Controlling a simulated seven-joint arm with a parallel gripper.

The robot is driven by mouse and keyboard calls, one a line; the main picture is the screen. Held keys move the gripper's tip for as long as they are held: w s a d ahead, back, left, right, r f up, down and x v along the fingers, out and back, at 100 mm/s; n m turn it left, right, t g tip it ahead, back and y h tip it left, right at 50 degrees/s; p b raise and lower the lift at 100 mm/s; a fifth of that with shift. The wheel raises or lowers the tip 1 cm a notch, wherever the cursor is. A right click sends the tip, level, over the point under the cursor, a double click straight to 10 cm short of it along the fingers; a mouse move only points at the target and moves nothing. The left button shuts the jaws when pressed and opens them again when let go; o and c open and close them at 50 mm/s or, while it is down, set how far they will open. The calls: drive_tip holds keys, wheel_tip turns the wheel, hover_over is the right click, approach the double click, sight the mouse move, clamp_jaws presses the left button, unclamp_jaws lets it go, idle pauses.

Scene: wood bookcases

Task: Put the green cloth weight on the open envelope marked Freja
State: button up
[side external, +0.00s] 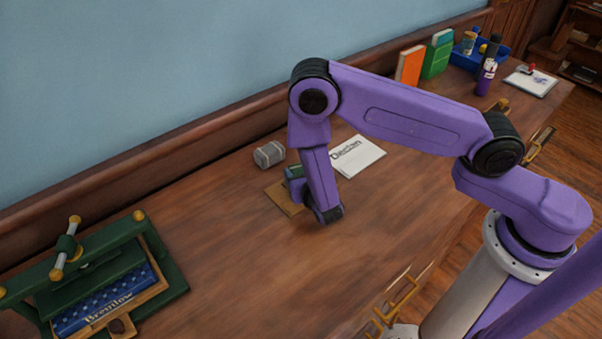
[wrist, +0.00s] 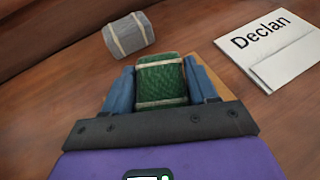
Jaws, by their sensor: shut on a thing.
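The green cloth weight (wrist: 161,80), with pale bands, sits between the two blue fingers of my gripper (wrist: 162,84) in the wrist view. My gripper is shut on it. In the side view my gripper (side external: 294,180) points down over a flat brown piece (side external: 281,200), and only a little of the green weight shows. The brown piece (wrist: 233,80) is mostly hidden by my gripper; no writing on it shows. I cannot tell whether the weight touches it. A white envelope (side external: 357,156) marked Declan lies beside it, also in the wrist view (wrist: 285,62). No Freja name is readable.
A grey cloth weight (side external: 269,154) stands close behind, near the wall. A green press (side external: 165,262) with a blue Bremlow book stands at the left. Orange (side external: 410,66) and green books, a blue bin (side external: 485,52) and a purple bottle (side external: 486,72) stand far right. The front middle is clear.

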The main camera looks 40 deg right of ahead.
drive_tip(key=shift+f, duration=0.4)
drive_tip(key=o, duration=1.5)
